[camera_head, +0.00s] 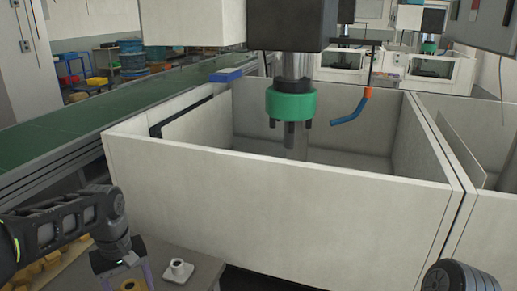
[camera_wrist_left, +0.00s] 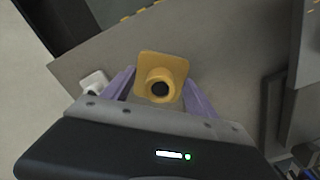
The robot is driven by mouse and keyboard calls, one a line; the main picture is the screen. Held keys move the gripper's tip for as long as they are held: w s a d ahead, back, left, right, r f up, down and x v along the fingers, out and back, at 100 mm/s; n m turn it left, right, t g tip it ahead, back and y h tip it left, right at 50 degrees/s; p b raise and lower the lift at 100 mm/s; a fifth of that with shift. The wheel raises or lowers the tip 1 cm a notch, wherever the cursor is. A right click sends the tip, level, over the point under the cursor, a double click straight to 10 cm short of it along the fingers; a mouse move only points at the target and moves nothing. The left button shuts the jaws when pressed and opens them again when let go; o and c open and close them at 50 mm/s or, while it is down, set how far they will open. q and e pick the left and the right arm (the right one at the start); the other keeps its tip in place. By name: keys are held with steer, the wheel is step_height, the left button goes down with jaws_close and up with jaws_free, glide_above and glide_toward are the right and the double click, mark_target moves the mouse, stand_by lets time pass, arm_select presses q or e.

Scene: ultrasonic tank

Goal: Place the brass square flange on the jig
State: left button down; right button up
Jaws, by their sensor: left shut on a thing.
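The brass square flange (camera_wrist_left: 147,61) has a square plate and a round neck with a dark hole. My left gripper (camera_wrist_left: 158,80) is shut on it, a purple finger at each side. In the head view my left gripper (camera_head: 128,276) points down at the bottom edge, with the flange (camera_head: 133,285) partly cut off. I cannot tell whether the flange touches the table. A small white piece with a square base and round neck (camera_head: 178,269) stands on the table to its right; it also shows in the wrist view (camera_wrist_left: 93,82). I cannot tell whether this is the jig. My right gripper is out of view.
The grey table (camera_head: 203,272) is bare around the white piece. A large cream tank (camera_head: 280,205) rises behind it, with a green-collared machine head (camera_head: 291,103) above. A green conveyor (camera_head: 90,133) runs at the left. Yellow pieces (camera_head: 48,262) lie at the lower left.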

arm_select(q)
steer(key=w+d+f+m, duration=0.2)
steer(key=d, duration=0.1)
steer(key=w+d+f+m, duration=0.2)
steer(key=d, duration=0.2)
steer(key=w+d+f+m, duration=0.1)
steer(key=w+d+m, duration=0.1)
steer(key=d+m, duration=0.1)
steer(key=shift+w+d+f, duration=0.15)
steer(key=shift+d+f, duration=0.25)
steer(key=shift+d, duration=0.1)
steer(key=shift+d+f, duration=0.1)
steer(key=shift+d, duration=0.35)
